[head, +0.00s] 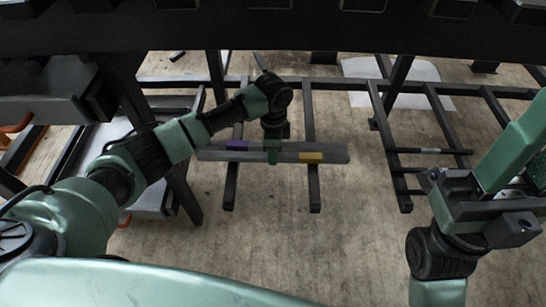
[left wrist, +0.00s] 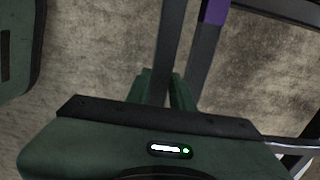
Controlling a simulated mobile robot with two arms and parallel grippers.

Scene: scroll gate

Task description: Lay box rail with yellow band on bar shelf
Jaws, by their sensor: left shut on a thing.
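The long grey box rail with the yellow band (head: 311,157) lies crosswise over the two dark arms of the bar shelf (head: 314,190) in the head view. My left gripper (head: 272,152) is shut on this rail near its middle, left of the band. In the left wrist view the rail (left wrist: 172,40) runs up from between the fingers (left wrist: 165,95); its yellow band is hidden there. I cannot tell whether the rail touches the shelf arms. My right gripper (head: 480,205) is far right, away from the rail; its jaw state is unclear.
A second grey rail with a purple band (head: 237,145) lies close behind and nearly parallel to the held one. It also shows in the left wrist view (left wrist: 214,12). Another barred rack (head: 400,150) stands right. A dark beam (head: 270,30) crosses above. The floor in front is clear.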

